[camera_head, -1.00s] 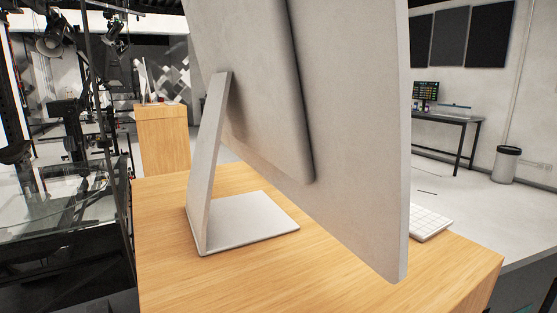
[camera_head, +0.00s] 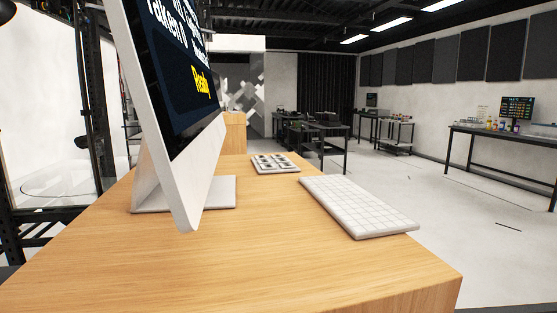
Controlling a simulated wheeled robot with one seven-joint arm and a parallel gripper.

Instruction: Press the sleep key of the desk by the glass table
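The wooden desk (camera_head: 150,275) fills the lower part of the head view. A white keyboard (camera_head: 358,205) lies on its right side, with the key labels too small to read. A smaller pad with light and dark keys (camera_head: 275,163) lies behind it; I cannot tell which key is the sleep key. A monitor (camera_head: 190,165) on a white stand stands at the left of the desk, its screen showing yellow and white text. A round glass surface (camera_head: 60,185) shows at the far left beside the desk. My gripper is not in view.
A dark metal frame (camera_head: 100,120) stands left of the desk. The floor (camera_head: 460,230) right of the desk is open. Dark tables (camera_head: 500,138) with equipment stand along the right wall, and more stand at the back.

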